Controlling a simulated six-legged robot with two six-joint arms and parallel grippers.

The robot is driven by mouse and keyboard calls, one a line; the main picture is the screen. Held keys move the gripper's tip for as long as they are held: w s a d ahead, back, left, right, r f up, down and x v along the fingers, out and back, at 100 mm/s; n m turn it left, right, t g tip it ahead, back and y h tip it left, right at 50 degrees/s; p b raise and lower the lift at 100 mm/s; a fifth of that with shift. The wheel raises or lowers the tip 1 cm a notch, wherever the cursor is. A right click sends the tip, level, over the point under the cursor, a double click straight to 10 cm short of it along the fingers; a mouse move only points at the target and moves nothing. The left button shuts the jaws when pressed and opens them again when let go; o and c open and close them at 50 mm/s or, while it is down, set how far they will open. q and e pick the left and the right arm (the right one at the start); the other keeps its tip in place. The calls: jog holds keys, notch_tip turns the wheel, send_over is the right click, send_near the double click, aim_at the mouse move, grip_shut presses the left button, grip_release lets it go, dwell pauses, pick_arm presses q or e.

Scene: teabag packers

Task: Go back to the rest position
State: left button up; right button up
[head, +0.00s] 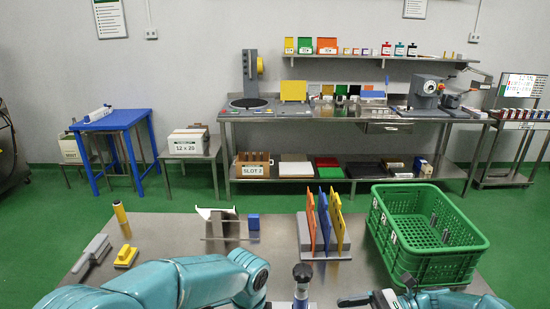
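My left arm (180,280) comes in from the lower left, with its teal wrist end near the bottom middle. I cannot make out the fingers of its gripper. A dark-capped upright piece (303,272) stands just right of it, and I cannot tell whether it belongs to the arm. My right gripper (356,299) shows partly at the bottom edge as dark and pale parts, with teal arm links to its right. Its fingers are cut off or unclear. Nothing visible is held in either gripper.
The steel table (180,235) holds a grey brush (92,255), a yellow block (126,256), a yellow cylinder (120,212), a white-topped stand (216,214), a blue cube (253,221), a rack of coloured boards (325,225) and a green crate (430,235). The crate stands close to my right arm.

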jog(key=s+a+f+h, duration=0.3)
jog(key=a+f+h, duration=0.1)
jog(key=f, duration=0.6)
pick_arm(q)
jog(key=s+a+f+n+h, duration=0.2)
jog(key=s+f+n, duration=0.3)
jog(key=f, duration=0.3)
jog(key=s+a+f+n+h, duration=0.1)
jog(key=s+f+n, duration=0.3)
jog(key=f, duration=0.3)
jog(key=s+a+f+n, duration=0.2)
jog(key=s+n, duration=0.3)
jog(key=s, duration=0.1)
jog(key=s+a+f+n+h, duration=0.1)
jog(key=s+a+f+n, duration=0.1)
jog(key=s+n, duration=0.4)
jog(key=shift+f+n+t, duration=0.3)
jog(key=shift+f, duration=0.55)
pick_arm(e)
jog(key=s+a+f+n+t+h, duration=0.1)
jog(key=s+f+n+h, duration=0.4)
jog(key=s+f+n, duration=0.2)
jog(key=s+a+f+n+t+h, duration=0.1)
jog(key=s+f+n+h, duration=0.3)
jog(key=s+f+n, duration=0.3)
jog(key=s, duration=0.4)
jog(key=shift+s+a+f+n+t+h, duration=0.15)
jog(key=shift+s+n+t+h, duration=0.15)
jog(key=shift+s+n+h, duration=0.1)
